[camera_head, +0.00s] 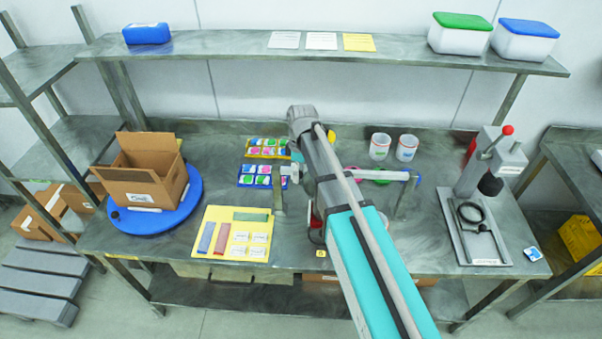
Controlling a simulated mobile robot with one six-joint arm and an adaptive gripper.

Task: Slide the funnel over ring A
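My arm crosses the middle of the bench. It covers much of what lies under it, and I cannot make out my gripper or its fingers. Behind and beside the arm stands a low frame with a grey upright (280,192) on the left and a bar with a blue right end (396,176). A green and a magenta round shape (379,180) show in part by this bar. I cannot tell whether either is ring A, and no letter is readable. I cannot identify the funnel; a small yellow shape (331,134) shows behind the arm.
A cardboard box (143,188) stands on a blue turntable (187,208) at left. A yellow mat (210,250) and blister packs (262,176) lie nearer the middle. Two white cups (380,147) stand behind. A press (488,172) with a red knob stands right. A shelf (220,45) runs above.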

